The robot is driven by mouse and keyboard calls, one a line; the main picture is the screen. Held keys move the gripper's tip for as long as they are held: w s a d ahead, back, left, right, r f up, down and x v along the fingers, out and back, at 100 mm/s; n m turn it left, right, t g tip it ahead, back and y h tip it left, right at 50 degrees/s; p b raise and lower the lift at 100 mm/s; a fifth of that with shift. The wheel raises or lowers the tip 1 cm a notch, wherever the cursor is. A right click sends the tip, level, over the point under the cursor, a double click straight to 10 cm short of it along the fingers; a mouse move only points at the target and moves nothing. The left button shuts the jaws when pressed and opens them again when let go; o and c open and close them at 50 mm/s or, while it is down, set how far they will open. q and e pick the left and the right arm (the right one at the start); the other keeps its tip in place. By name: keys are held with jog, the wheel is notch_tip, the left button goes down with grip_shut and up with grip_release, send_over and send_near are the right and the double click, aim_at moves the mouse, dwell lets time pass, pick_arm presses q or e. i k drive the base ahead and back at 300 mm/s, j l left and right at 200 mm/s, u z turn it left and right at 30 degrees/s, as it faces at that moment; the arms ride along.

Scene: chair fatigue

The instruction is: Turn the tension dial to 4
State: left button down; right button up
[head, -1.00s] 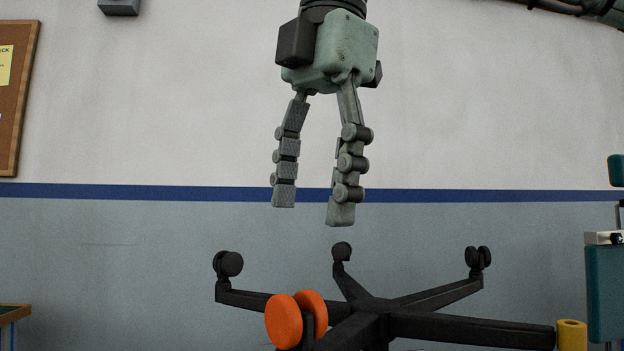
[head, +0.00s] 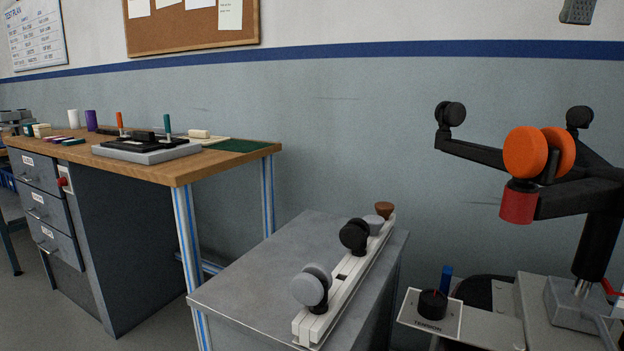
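The tension dial (head: 432,304) is a black round knob on a pale plate (head: 411,317) marked TENSION, at the lower right of the head view. A thin red mark shows on its top, pointing roughly to the far side. The scale numbers are too small to read. Only a grey fingertip of one gripper, seemingly my left (head: 578,10), shows at the top right edge, high above and apart from the dial. Its other finger is out of view, so its opening cannot be told. My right gripper is not in view.
Just behind the dial stands a blue post (head: 446,279). An upturned black chair base (head: 575,205) with orange (head: 525,152) and black casters rises to the right. A grey cabinet (head: 262,275) bears a white caster rack (head: 345,300). A wooden workbench (head: 190,172) stands left.

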aim_at(432, 303)
jog(key=k, duration=1.35)
